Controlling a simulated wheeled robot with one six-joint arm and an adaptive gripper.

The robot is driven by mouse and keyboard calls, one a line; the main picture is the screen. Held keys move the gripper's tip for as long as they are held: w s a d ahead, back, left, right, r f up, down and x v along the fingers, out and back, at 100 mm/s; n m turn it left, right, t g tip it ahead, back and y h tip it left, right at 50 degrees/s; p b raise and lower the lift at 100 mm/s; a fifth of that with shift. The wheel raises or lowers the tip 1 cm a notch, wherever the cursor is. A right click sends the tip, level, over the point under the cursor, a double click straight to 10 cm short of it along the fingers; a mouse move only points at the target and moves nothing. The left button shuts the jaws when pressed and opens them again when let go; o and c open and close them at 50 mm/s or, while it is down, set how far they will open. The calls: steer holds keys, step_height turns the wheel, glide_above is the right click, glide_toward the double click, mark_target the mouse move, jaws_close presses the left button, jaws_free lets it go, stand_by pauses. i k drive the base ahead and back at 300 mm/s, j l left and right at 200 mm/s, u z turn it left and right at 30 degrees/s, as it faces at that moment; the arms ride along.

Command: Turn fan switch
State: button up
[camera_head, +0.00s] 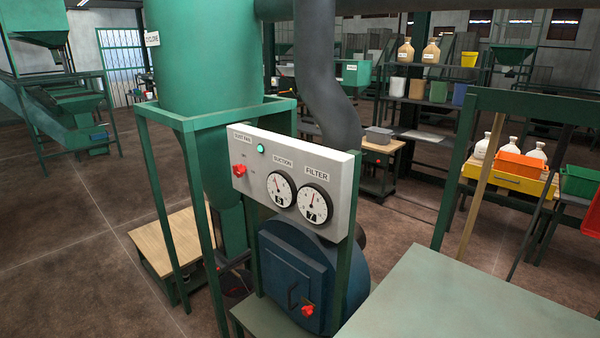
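A pale grey control panel (262,208) stands in the middle of the view, fixed to green posts in front of a green cyclone (205,60). The fan switch is a red knob (239,170) at the panel's left, under a label that is hard to read. A lit green lamp (261,148) sits to the upper right of the knob. A suction gauge (281,189) and a filter gauge (314,203) are right of it. My gripper is not in view.
A dark blue round housing (300,270) with a red knob (308,310) sits below the panel. A grey-green tabletop (465,300) fills the lower right. A wooden-topped stand (175,240) is at left. Open floor (70,250) lies farther left.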

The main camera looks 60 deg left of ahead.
mark_target(239, 170)
steer(key=j+u, duration=0.15)
steer(key=u, duration=1.2)
steer(key=i+j+u, duration=0.2)
steer(key=i, duration=0.3)
steer(key=j, duration=0.15)
